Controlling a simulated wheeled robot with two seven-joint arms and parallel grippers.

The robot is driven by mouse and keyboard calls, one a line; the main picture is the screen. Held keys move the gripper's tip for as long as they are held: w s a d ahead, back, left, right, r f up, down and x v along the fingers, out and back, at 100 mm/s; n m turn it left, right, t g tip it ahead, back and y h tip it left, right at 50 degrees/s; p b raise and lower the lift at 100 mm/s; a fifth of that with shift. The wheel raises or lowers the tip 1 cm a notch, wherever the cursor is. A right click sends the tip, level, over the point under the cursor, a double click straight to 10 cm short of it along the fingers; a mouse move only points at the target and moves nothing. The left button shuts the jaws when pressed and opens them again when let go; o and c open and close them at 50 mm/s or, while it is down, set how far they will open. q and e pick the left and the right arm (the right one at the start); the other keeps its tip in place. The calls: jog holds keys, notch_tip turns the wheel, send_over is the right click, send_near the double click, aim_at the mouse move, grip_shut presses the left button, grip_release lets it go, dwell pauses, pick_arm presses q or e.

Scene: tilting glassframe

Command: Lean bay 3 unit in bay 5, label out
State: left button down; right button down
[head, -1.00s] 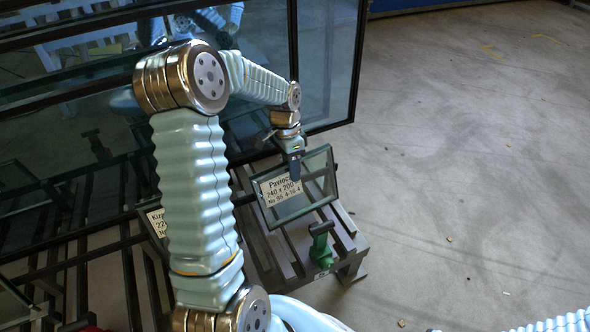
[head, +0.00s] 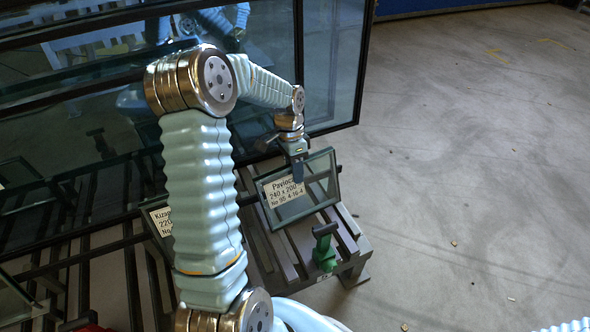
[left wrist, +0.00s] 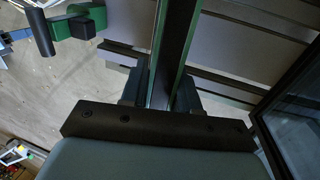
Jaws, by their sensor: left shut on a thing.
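A small dark-framed glass unit (head: 311,199) stands tilted at the right end of the slatted rack. Its white label (head: 283,190), reading roughly "Pavloc… 240 x 200", faces the head camera. My left gripper (head: 298,172) is shut on the unit's upper edge. In the left wrist view my left gripper (left wrist: 162,92) has its fingers on both sides of the unit's edge (left wrist: 174,50). Whether the unit's lower edge touches the rack cannot be told. A second labelled unit (head: 160,222) is partly hidden behind my left arm. My right gripper is out of view.
The slatted rack (head: 357,244) carries a green stop with a dark handle (head: 324,250) just in front of the held unit; the stop also shows in the left wrist view (left wrist: 84,24). Large framed glass panes (head: 330,70) stand behind. The floor to the right is mostly clear.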

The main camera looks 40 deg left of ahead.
pick_arm(q)
jog(key=shift+f, duration=0.1)
jog(key=c, duration=0.8)
grip_release()
jog(key=shift+o, duration=0.2)
jog(key=shift+s, duration=0.1)
jog(key=p+v, duration=0.2)
jog(key=v, duration=1.1)
jog(key=shift+a+r, duration=0.15)
jog(key=shift+r, duration=0.25)
jog(key=shift+r+p, duration=0.1)
jog(key=shift+p, duration=0.25)
